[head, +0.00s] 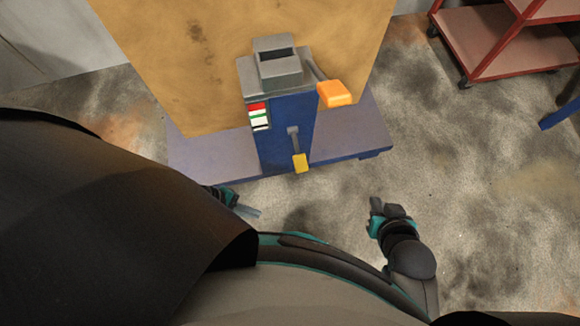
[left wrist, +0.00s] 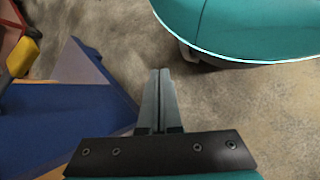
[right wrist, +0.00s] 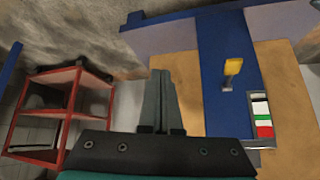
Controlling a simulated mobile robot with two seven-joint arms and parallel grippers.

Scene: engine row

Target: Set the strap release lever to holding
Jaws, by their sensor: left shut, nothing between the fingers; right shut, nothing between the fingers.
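A blue post (head: 285,135) with a grey top housing (head: 277,63) stands in front of a tan panel. A lever with an orange grip (head: 333,93) sticks out at the housing's right. A shorter lever with a yellow grip (head: 300,163) hangs down on the post's front; its yellow grip also shows in the right wrist view (right wrist: 233,67). I cannot tell from any lettering which is the strap release lever. My left gripper (head: 250,211) is shut and empty, low and left of the yellow grip. My right gripper (head: 376,204) is shut and empty, right of the post. Both are apart from the levers.
A label with red, green and white bands (head: 259,116) is on the post. The post stands on a blue-grey base (head: 350,146). A red shelf cart (head: 490,45) is at the back right.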

